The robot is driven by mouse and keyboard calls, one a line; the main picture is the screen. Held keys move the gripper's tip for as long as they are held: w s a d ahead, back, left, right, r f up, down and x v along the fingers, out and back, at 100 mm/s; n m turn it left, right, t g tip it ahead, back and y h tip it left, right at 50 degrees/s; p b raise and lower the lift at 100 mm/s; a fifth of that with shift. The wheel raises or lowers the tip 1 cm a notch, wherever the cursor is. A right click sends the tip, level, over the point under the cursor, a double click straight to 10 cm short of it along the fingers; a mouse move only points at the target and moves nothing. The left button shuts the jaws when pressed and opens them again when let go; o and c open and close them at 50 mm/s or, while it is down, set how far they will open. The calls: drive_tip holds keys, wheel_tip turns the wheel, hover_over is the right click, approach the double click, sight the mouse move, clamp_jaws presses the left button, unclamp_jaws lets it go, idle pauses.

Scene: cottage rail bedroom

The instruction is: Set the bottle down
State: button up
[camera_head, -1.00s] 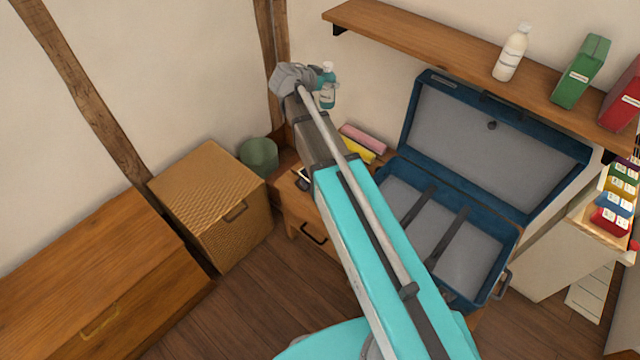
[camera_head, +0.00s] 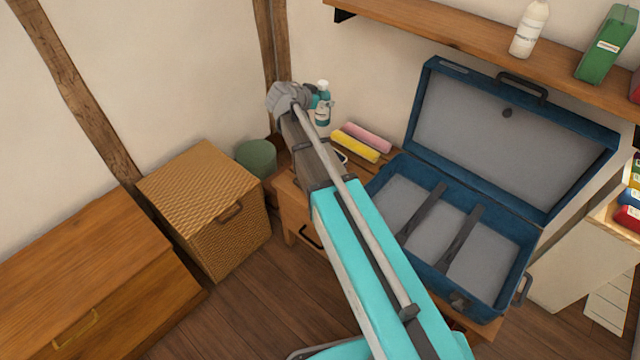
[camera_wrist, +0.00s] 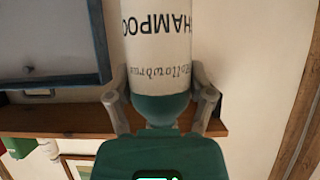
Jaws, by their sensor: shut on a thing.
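The bottle is teal with a white label reading SHAMPOO. In the head view the bottle (camera_head: 322,115) is upright with a white cap, at the far end of my arm. My gripper (camera_head: 314,98) is beside it, with its fingers mostly hidden by the wrist. In the wrist view the bottle (camera_wrist: 160,60) appears upside down, between the two fingers of my gripper (camera_wrist: 160,100), which is shut on it. The bottle's base shows above the wooden table (camera_head: 287,190) near the wall; my arm hides part of that table. I cannot tell any gap beneath it.
A yellow roll (camera_head: 354,146) and a pink roll (camera_head: 366,137) lie just right of the bottle. An open blue suitcase (camera_head: 528,262) stands further right. A wall shelf (camera_head: 440,35) holds a white bottle (camera_head: 529,28). A wicker basket (camera_head: 205,200) and green bin (camera_head: 257,157) stand left.

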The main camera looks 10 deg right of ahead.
wheel_tip(320, 180, down, 21)
drive_tip(key=w+a+b, duration=0.1)
drive_tip(key=a+b, duration=0.1)
drive_tip(key=b, duration=1.8)
drive_tip(key=shift+w+a, duration=0.15)
drive_tip(key=shift+a, duration=0.15)
drive_tip(key=shift+r, duration=0.15)
wheel_tip(320, 180, down, 6)
drive_tip(key=b, duration=0.6)
drive_tip(key=shift+f, duration=0.2)
drive_tip(key=shift+f+b, duration=1.85)
drive_tip(key=shift+b, duration=0.1)
